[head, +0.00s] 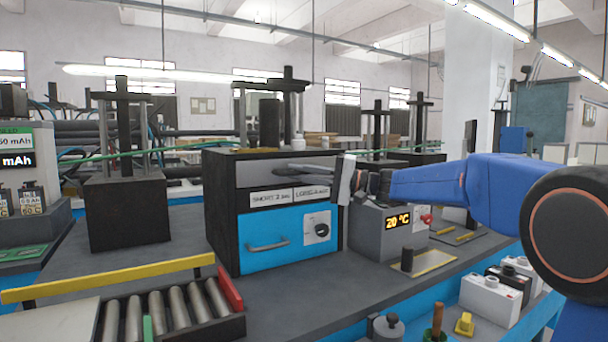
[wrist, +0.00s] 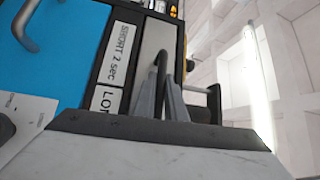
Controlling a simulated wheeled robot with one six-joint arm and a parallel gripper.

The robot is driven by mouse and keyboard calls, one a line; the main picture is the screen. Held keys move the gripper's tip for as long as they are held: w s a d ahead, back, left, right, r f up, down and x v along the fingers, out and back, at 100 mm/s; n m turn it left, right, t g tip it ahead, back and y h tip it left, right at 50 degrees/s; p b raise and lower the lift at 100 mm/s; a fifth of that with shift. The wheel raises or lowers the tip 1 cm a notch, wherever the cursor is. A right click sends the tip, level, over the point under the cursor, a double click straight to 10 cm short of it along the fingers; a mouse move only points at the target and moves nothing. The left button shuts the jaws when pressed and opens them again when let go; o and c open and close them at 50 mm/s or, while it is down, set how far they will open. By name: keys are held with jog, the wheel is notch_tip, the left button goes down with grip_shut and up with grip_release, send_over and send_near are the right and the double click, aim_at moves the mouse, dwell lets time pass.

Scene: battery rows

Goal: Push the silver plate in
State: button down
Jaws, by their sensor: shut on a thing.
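The silver plate (head: 256,174) is a grey metal strip across the upper front of the black and blue box, above the labels "SHORT 2 sec" and "LONG 5 sec". It also shows in the wrist view (wrist: 154,38) beside the "SHORT" label. My gripper (head: 282,170) reaches in from the right, with its grey fingers in front of the plate. In the wrist view, my fingers (wrist: 163,76) are closed around a thin black bar (wrist: 161,62) at the plate. How the bar joins the plate is hidden by the fingers.
A blue drawer (head: 264,246) with a handle and a knob (head: 322,230) lie below the labels. A roller tray (head: 170,312) and yellow bar (head: 108,278) are at front left. Black presses stand behind.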

jog(key=shift+w, duration=0.1)
jog(key=c, duration=1.8)
grip_release()
jog(key=shift+a, duration=0.1)
jog(key=v, duration=1.7)
jog(key=shift+d, duration=0.25)
